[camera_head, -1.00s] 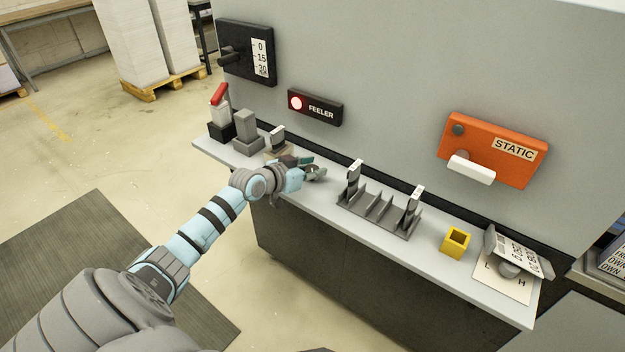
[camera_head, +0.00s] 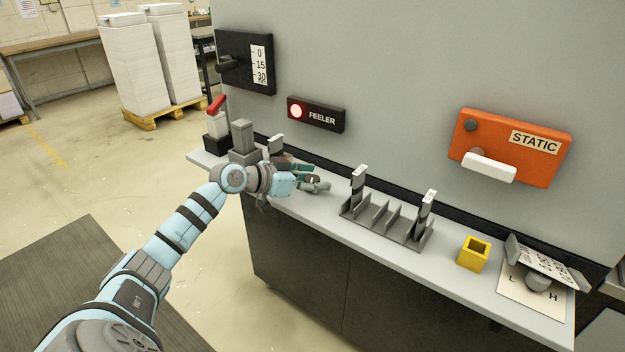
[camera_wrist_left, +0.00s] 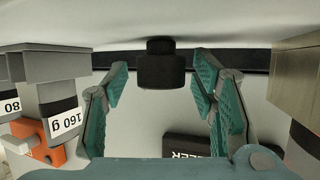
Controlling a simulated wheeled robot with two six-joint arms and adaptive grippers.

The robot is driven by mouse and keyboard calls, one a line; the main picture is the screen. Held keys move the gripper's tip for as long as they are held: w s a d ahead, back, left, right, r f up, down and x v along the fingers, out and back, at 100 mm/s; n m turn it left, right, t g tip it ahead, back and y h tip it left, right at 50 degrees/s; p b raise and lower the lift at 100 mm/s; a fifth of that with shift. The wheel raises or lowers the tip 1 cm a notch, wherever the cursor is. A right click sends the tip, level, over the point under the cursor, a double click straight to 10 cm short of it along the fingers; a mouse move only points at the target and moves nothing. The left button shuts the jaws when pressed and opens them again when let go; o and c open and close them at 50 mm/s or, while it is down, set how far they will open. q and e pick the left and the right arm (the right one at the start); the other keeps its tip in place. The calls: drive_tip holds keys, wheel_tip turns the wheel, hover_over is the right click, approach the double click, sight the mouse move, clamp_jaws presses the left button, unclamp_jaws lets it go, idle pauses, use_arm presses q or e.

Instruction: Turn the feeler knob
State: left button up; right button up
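A dark round knob (camera_wrist_left: 160,65) stands at the shelf surface in the left wrist view, which shows the scene upside down. My left gripper (camera_wrist_left: 160,92) is open, with one teal-padded finger on each side of the knob and a gap on both sides. In the head view my left gripper (camera_head: 318,184) is low over the shelf, below the FEELER sign, and I cannot make out the knob there. The black FEELER sign (camera_head: 322,119) with its lit red lamp (camera_head: 296,111) is on the wall; part of it shows in the wrist view (camera_wrist_left: 185,146). My right gripper is out of view.
Grey blocks (camera_head: 242,135) stand left of the gripper. A slotted rack (camera_head: 385,220) with tagged gauges stands close to its right. Farther right are a yellow cup (camera_head: 473,254) and a dial plate (camera_head: 530,290). The orange STATIC box (camera_head: 512,145) is on the wall.

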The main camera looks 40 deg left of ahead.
sight(313, 178)
use_arm(q)
wheel_tip(313, 178, up, 10)
drive_tip(key=shift+r, duration=0.1)
idle(0.4)
